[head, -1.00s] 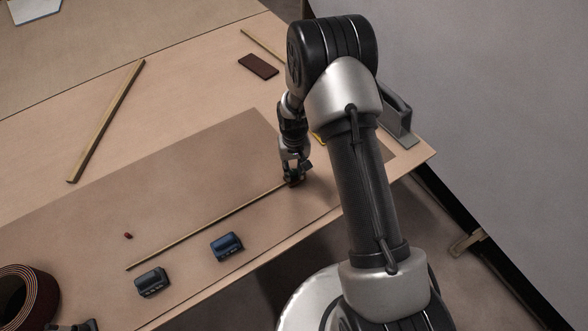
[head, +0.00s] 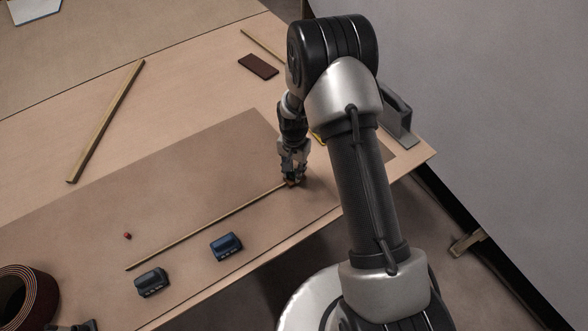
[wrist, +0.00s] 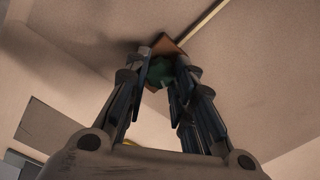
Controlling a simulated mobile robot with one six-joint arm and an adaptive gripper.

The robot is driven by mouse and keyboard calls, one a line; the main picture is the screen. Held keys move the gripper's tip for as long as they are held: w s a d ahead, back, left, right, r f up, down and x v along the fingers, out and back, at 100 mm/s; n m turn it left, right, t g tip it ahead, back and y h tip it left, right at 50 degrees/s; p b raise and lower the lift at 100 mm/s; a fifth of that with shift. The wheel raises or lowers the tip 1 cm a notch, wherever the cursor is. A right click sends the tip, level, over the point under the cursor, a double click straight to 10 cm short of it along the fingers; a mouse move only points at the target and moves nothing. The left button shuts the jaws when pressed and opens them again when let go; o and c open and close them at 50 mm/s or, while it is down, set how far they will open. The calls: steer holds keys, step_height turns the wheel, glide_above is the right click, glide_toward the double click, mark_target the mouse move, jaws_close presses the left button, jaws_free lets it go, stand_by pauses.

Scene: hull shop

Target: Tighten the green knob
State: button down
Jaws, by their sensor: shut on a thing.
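The green knob (wrist: 160,72) shows in the wrist view between my fingertips, on a small brown block (wrist: 168,45) at the end of a thin wooden strip (wrist: 205,27). My gripper (wrist: 164,70) is shut on the knob, with a finger on each side. In the head view my gripper (head: 293,178) points down at the right end of the strip (head: 210,227). The knob is hidden there by the fingers.
Two blue-and-dark blocks (head: 227,246) (head: 152,282) lie near the front edge. A small red piece (head: 127,236) lies left of the strip, and a coiled roll (head: 25,300) at the lower left. A grey tool (head: 398,120) stands at right. The brown board is mostly clear.

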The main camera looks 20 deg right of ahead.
mark_target(294, 172)
steer(key=shift+w, duration=0.1)
stand_by(0.3)
steer(key=c, duration=1.3)
jaws_free()
steer(key=shift+c, duration=0.2)
step_height(294, 172, up, 12)
